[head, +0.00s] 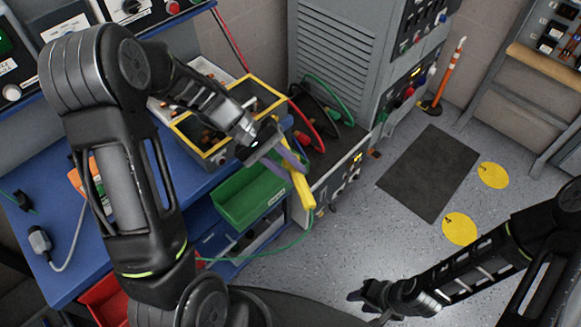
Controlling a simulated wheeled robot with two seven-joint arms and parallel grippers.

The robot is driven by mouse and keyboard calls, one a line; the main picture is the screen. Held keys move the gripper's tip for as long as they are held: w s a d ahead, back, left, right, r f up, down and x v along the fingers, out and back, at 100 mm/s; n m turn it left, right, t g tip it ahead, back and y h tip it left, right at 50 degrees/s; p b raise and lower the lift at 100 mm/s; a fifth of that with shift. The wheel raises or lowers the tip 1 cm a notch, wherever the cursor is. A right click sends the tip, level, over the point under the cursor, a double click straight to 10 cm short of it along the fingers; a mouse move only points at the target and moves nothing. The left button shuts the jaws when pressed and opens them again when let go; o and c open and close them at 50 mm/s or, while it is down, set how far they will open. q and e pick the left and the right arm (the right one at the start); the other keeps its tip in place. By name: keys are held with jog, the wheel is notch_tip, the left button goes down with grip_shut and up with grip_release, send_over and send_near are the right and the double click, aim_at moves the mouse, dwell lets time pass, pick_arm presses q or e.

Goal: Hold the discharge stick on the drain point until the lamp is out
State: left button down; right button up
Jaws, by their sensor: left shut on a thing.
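My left gripper (276,146) is shut on a yellow stick-like thing (299,182) with a purple part beside it. It holds this above the green bin, in front of the low grey unit. I cannot tell whether this is the discharge stick, or whether its end touches anything. I cannot make out the drain point. An orange rod with a white band (449,73) stands beside the tall cabinet. My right gripper (366,303) is open and empty above the floor.
A blue workbench (75,255) carries yellow-edged boxes (262,92). A green bin (237,207) hangs at its edge. Red and green cables lie on the low unit. A dark mat (428,172) and yellow floor discs (459,229) lie on clear floor at right.

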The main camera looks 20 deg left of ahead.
aim_at(302, 194)
dwell(0.3)
pick_arm(q)
jog(key=shift+s+d+r, duration=0.2)
jog(key=shift+s+d, duration=0.95)
jog(key=shift+s, duration=0.2)
jog(key=shift+s+d+r, duration=0.15)
jog(key=shift+s+d, duration=0.95)
jog(key=shift+s, duration=0.25)
